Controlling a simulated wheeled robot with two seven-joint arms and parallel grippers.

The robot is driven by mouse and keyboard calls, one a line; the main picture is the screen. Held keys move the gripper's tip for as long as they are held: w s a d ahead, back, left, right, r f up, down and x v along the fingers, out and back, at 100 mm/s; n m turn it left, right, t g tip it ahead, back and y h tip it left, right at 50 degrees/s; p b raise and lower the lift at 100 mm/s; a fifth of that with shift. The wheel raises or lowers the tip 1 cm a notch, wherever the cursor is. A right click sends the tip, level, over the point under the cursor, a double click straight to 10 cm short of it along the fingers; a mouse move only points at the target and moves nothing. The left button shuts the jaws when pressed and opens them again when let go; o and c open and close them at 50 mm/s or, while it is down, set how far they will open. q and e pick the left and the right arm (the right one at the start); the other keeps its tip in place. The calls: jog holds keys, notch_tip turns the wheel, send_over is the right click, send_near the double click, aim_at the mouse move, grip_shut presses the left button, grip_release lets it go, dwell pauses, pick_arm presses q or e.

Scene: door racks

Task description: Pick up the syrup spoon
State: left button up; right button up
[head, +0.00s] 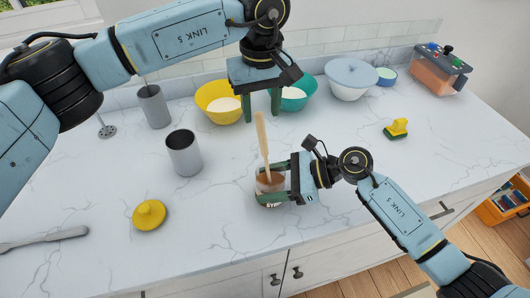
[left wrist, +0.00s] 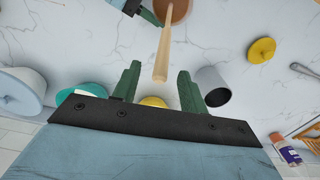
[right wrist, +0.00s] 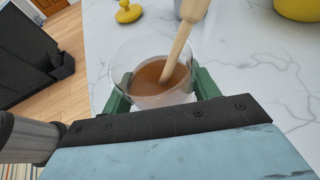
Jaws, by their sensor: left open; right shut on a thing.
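The syrup spoon (head: 262,143) has a pale wooden handle and stands tilted in a clear jar of brown syrup (head: 270,184) near the counter's front. My right gripper (head: 272,183) is shut around the jar's sides; the jar also shows in the right wrist view (right wrist: 160,75). The spoon's lower end is hidden in the syrup. My left gripper (head: 262,108) is open and empty, pointing down above and behind the spoon. In the left wrist view, the spoon handle (left wrist: 163,52) reaches toward the gap between the green fingers (left wrist: 158,88).
A grey cup (head: 184,153) and a yellow lid (head: 149,215) stand left of the jar. A yellow bowl (head: 219,103), a teal bowl (head: 293,97) and a lidded bowl (head: 350,78) line the back. A yellow sponge (head: 396,129) lies right.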

aim_at(261, 124)
pick_arm(q)
jog(key=shift+s+f, duration=0.2)
jog(key=shift+f, duration=1.3)
jog(key=shift+s+f, duration=0.15)
jog(key=shift+f, duration=1.3)
grip_shut()
